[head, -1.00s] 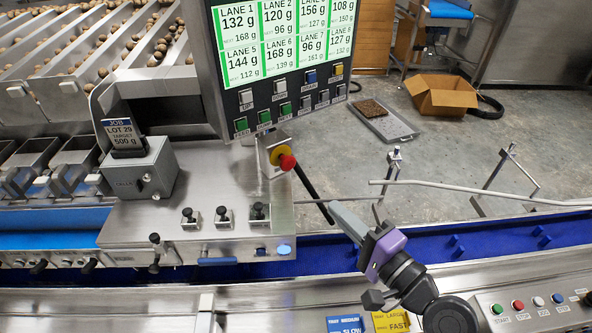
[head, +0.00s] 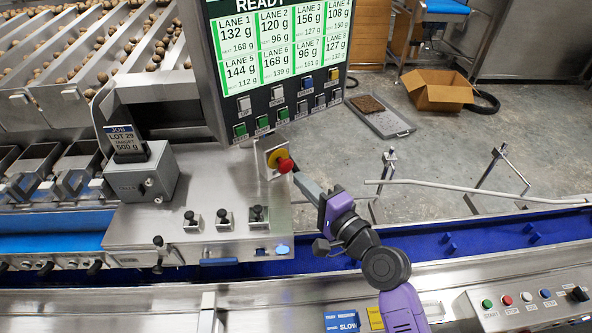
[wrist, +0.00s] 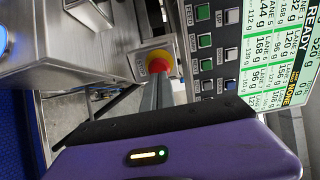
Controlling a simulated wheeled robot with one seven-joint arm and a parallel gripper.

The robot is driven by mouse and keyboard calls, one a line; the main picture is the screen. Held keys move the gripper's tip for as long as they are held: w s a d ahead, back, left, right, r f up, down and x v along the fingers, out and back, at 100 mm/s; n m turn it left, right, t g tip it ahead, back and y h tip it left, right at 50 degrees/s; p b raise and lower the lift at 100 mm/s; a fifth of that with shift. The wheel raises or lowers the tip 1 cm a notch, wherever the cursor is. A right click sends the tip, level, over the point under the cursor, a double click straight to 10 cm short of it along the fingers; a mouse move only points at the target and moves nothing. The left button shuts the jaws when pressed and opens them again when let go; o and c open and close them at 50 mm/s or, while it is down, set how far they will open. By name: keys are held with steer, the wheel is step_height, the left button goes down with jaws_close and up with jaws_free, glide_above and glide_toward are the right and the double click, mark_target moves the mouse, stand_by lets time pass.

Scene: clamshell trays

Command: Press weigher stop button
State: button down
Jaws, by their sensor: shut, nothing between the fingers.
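In the wrist view the fingertips (wrist: 158,82) overlap the lower edge of the red cap. I cannot tell whether they touch it.
The weigher screen (head: 280,45) reads READY, with rows of small green, white, blue and yellow buttons (head: 282,112) under it. Joystick-like levers (head: 224,217) stand on the metal deck to the left. A second panel with a red button (head: 507,300) sits at lower right.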

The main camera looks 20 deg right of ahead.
mark_target(285, 165)
steer(key=shift+x, duration=1.5)
